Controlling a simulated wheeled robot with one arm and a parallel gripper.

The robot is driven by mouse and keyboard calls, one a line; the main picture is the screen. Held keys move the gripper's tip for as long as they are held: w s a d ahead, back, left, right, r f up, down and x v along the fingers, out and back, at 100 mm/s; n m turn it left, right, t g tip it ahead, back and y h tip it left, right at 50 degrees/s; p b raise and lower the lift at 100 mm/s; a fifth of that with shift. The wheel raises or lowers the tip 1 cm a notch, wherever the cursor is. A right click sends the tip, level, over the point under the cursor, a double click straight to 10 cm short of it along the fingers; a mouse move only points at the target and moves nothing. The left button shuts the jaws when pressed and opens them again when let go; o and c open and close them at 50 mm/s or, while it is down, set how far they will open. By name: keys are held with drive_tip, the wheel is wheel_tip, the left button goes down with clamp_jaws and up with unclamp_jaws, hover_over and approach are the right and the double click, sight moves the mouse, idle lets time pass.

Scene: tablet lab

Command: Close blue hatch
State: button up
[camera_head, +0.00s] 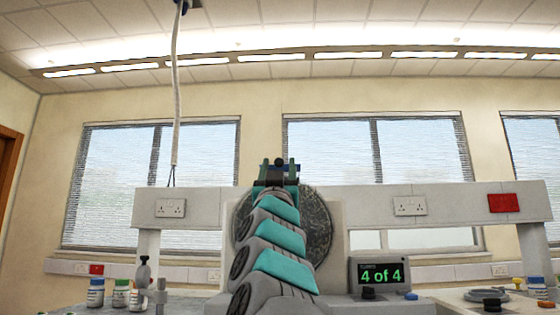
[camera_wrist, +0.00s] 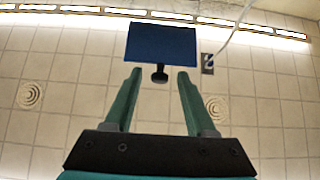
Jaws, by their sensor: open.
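The blue hatch (camera_wrist: 161,44) shows in the wrist view as a flat blue panel at top centre, with a black knob (camera_wrist: 159,75) on its lower side. My gripper (camera_wrist: 159,80) is open, with one green finger on each side of the knob. A gap shows between the knob and each finger; I cannot tell the depth between them. In the head view my gripper (camera_head: 278,165) is raised at centre and points away. The hatch is not clearly made out there, as my arm and gripper cover that area.
A large round grey disc (camera_head: 318,225) stands behind my arm. A display reading "4 of 4" (camera_head: 381,274) is to its right. Several bottles (camera_head: 96,293) stand at lower left. A white hose (camera_head: 175,90) hangs from the ceiling at left.

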drive_tip(key=shift+x, duration=0.9)
drive_tip(key=shift+s, duration=0.1)
drive_tip(key=shift+c, duration=0.4)
clamp_jaws()
idle(0.4)
